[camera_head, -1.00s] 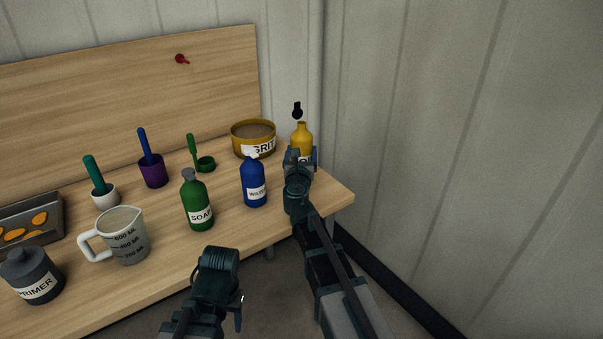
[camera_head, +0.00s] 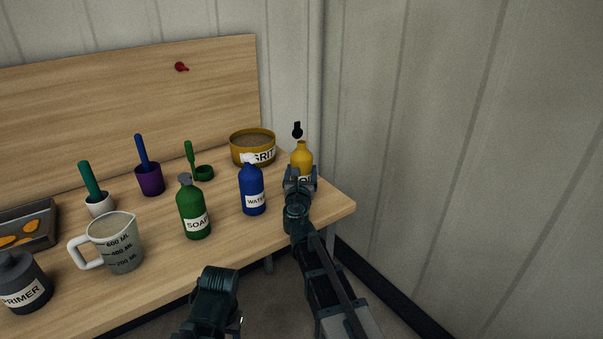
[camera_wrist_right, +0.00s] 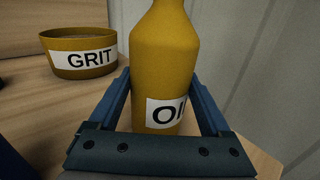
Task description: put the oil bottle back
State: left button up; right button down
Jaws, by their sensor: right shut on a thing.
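The oil bottle (camera_head: 302,157) is yellow with a white label and stands upright at the right end of the wooden bench (camera_head: 334,204). In the right wrist view the oil bottle (camera_wrist_right: 165,65) sits between the two blue fingers, with "OI" readable on its label. My right gripper (camera_head: 300,184) is shut on the oil bottle and hides its lower part in the head view. In the wrist view its base appears to be at the bench top, but contact is hidden. My left gripper (camera_head: 225,325) is low at the front, off the bench edge; its fingers do not show clearly.
The grit tub (camera_head: 252,148) is left of and behind the oil bottle. A blue water bottle (camera_head: 252,190) and a green soap bottle (camera_head: 193,208) stand further left. A measuring jug (camera_head: 118,245) and primer jar (camera_head: 22,282) are at the left. A wall closes the right side.

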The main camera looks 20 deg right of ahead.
grip_release()
jog(key=shift+r, duration=0.15)
jog(key=v, duration=1.2)
